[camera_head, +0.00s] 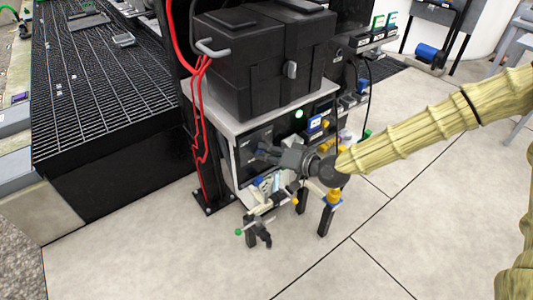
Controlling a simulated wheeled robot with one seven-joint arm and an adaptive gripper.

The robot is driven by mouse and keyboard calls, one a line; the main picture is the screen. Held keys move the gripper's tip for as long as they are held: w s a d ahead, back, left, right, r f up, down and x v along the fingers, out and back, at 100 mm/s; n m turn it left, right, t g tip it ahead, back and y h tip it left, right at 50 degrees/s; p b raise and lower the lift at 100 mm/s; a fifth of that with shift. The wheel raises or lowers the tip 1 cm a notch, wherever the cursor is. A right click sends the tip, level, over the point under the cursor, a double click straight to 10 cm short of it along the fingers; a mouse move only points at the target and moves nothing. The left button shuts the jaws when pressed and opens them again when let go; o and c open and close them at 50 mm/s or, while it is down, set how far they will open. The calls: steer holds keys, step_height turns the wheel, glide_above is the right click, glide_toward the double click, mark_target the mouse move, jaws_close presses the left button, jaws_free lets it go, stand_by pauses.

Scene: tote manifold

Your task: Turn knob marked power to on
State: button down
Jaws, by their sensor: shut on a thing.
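A dark panel (243,158) with small pale markings is on the front of the equipment stand, under its grey top. My gripper (262,152) reaches in from the right, with its fingertips against the front of this panel. It is shut on a small knob there. The fingers hide the knob, so its pointer angle and its marking cannot be read.
A black case (240,75) stands on the grey top above the panel. Red cables (198,110) hang down the stand's left side. Valves and pipes with a green knob (238,232) stick out below my gripper. The tiled floor (330,265) in front is clear.

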steer(key=c, duration=1.5)
jaws_free()
steer(key=shift+o, duration=0.2)
steer(key=v, duration=1.2)
